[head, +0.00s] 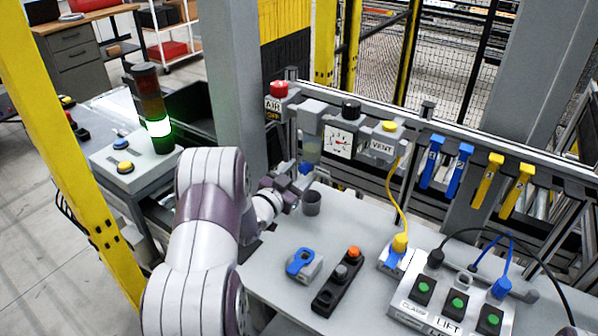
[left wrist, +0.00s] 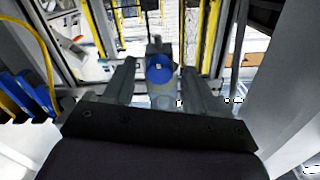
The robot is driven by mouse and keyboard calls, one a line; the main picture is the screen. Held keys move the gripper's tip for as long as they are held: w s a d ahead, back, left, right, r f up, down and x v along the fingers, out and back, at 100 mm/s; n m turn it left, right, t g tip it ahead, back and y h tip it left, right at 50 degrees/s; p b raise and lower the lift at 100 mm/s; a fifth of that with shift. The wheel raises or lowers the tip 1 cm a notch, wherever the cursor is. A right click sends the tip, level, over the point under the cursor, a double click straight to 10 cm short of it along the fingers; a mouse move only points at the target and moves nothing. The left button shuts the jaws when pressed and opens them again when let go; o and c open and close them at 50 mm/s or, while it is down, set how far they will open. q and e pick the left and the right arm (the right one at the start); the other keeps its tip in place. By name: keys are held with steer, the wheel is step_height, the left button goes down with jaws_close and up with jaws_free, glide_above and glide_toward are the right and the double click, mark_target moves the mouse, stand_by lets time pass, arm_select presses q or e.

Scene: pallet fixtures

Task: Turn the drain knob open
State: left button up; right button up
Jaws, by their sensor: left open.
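The drain knob (head: 306,168) is small and blue, at the bottom of the clear filter bowl (head: 312,147) on the rail. In the left wrist view the knob (left wrist: 160,68) shows as a round blue disc between the two fingers, with a visible gap on each side. My left gripper (head: 292,188) is open, just left of and below the knob in the head view. It also shows in the left wrist view (left wrist: 159,76). I cannot tell how far the knob is turned. My right gripper is not in view.
A dark grey cup (head: 311,203) stands on the table below the bowl. A gauge (head: 340,142), a red button (head: 279,89) and a VENT unit (head: 384,143) line the rail.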

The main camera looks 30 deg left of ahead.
arm_select(q)
steer(key=shift+w, duration=0.15)
steer(key=c, duration=0.4)
jaws_close()
